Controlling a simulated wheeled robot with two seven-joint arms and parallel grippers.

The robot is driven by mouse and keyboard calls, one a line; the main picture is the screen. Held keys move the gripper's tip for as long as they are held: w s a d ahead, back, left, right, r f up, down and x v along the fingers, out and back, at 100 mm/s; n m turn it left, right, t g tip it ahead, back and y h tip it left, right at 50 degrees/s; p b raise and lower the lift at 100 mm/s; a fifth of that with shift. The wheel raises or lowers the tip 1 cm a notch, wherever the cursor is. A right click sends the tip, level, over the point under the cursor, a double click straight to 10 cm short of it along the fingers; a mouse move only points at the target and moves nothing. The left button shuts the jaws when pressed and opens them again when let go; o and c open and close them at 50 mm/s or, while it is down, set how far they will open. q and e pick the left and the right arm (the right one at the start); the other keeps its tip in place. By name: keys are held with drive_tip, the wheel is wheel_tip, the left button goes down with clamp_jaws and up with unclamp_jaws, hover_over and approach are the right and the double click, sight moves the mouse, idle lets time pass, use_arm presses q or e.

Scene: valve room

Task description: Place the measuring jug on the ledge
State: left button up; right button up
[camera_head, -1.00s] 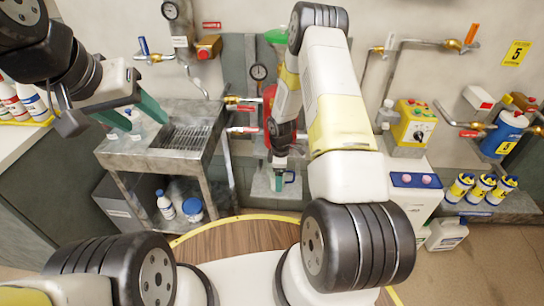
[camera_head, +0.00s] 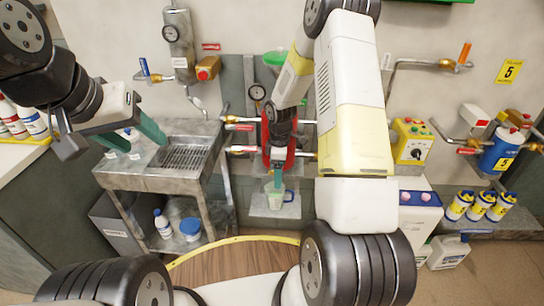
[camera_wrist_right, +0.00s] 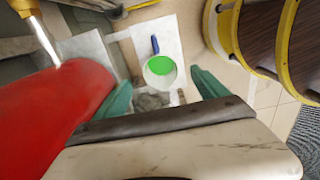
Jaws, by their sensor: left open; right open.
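The measuring jug (camera_head: 275,200) stands upright on the small pale ledge (camera_head: 259,211) below the red-hosed pipework in the head view. The right wrist view shows the jug (camera_wrist_right: 160,72) from above, with green inside and a blue handle pointing away, on the pale ledge (camera_wrist_right: 174,36). My right gripper (camera_head: 279,179) is just above the jug. Its two green fingers stand apart on either side of the jug in the wrist view (camera_wrist_right: 163,95), with gaps; it holds nothing. My left gripper (camera_head: 143,145) is open and empty over the left end of the steel sink bench.
The steel sink bench (camera_head: 180,127) stands left of the ledge. A red rounded object (camera_wrist_right: 65,110) is close to my right gripper's left finger. Pipes and valves line the wall. A yellow control box (camera_head: 410,143) and several cans (camera_head: 480,207) are at the right.

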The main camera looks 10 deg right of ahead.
drive_tip(key=s+r+m+t, duration=0.1)
drive_tip(key=s+r+m, duration=0.2)
drive_tip(key=r, duration=0.9)
drive_tip(key=s+r+m+t, duration=0.2)
drive_tip(key=s+r+m, duration=0.15)
drive_tip(key=r, duration=0.75)
drive_tip(key=s+a+r+m+t+y, duration=0.2)
drive_tip(key=s+r+m, duration=0.5)
drive_tip(key=s+r, duration=0.5)
drive_tip(key=shift+s+a+t, duration=0.45)
drive_tip(key=shift+s+t, duration=0.15)
drive_tip(key=shift+s, duration=2.25)
drive_tip(key=shift+m, duration=0.25)
